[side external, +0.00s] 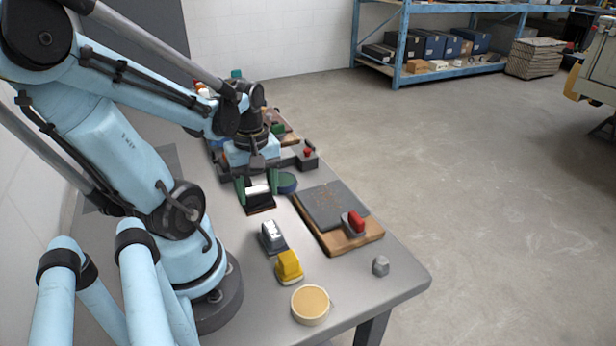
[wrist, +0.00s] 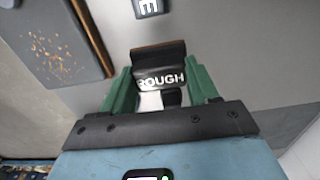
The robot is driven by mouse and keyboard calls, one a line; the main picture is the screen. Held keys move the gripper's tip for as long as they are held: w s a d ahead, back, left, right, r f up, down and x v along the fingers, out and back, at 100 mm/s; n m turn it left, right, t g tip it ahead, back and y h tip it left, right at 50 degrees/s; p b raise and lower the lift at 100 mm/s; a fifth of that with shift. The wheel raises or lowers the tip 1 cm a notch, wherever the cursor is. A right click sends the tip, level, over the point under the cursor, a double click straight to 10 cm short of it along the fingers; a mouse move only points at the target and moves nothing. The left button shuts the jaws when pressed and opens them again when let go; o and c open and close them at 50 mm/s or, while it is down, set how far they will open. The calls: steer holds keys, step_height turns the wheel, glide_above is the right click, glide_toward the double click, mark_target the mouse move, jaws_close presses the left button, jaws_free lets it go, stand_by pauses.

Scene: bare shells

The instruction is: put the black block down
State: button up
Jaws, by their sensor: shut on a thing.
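The black block (side external: 260,200) has a brown underside edge and sits between the green fingers of my gripper (side external: 257,186). In the wrist view, the block (wrist: 160,77) shows the white word "ROUGH" on its face, with a brown strip along its far edge. The green fingers of my gripper (wrist: 161,88) are shut on it from both sides. The block is low over the grey table (side external: 395,284); I cannot tell whether its underside touches the top.
A blue-green round thing (side external: 287,183) is close by.

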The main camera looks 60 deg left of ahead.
mark_target(258, 202)
steer(key=shift+f, duration=1.9)
steer(key=shift+f, duration=0.15)
steer(key=o, duration=0.9)
steer(key=shift+o, duration=0.2)
steer(key=shift+r, duration=6.1)
steer(key=w+d+m+t, duration=0.7)
steer(key=w+d+m, duration=0.6)
steer(key=m, duration=0.5)
steer(key=shift+d, duration=0.3)
steer(key=shift+f, duration=0.1)
